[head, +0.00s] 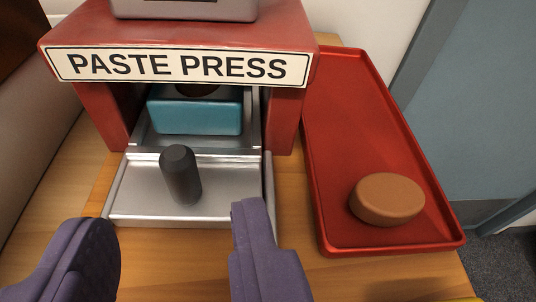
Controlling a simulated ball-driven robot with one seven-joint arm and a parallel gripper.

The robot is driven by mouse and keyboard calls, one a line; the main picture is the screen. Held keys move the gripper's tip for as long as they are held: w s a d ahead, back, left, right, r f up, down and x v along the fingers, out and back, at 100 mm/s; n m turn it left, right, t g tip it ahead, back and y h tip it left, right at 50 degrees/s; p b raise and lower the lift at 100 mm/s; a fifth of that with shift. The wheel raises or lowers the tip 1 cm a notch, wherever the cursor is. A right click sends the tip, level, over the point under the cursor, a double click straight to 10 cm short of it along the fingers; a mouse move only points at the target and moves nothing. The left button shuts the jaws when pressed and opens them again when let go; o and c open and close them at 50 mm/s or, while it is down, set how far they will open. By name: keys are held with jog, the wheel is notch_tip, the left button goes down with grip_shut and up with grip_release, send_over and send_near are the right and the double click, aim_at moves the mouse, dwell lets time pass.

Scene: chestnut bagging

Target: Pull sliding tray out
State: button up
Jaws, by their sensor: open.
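The sliding tray (132,196) is a silver metal slab that sticks out of the front of the red paste press (290,110). A dark grey upright knob (181,176) stands on its front part. A teal block (197,115) with a dark round thing on top sits further back, inside the press opening. My gripper (180,232) is open, with its two purple fingers apart at the bottom of the view. The fingers are in front of the tray, left and right of the knob in the picture. I see no contact with the knob.
A red rimmed tray (335,130) lies right of the press and holds a brown round patty (386,199). The wooden table (190,265) is bare in front of the press. A beige wall stands at the left and a blue-grey door at the right.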

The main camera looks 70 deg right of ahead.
aim_at(179, 183)
jog(key=b+x, duration=0.1)
jog(key=x, duration=0.4)
jog(key=shift+a, duration=0.1)
grip_shut()
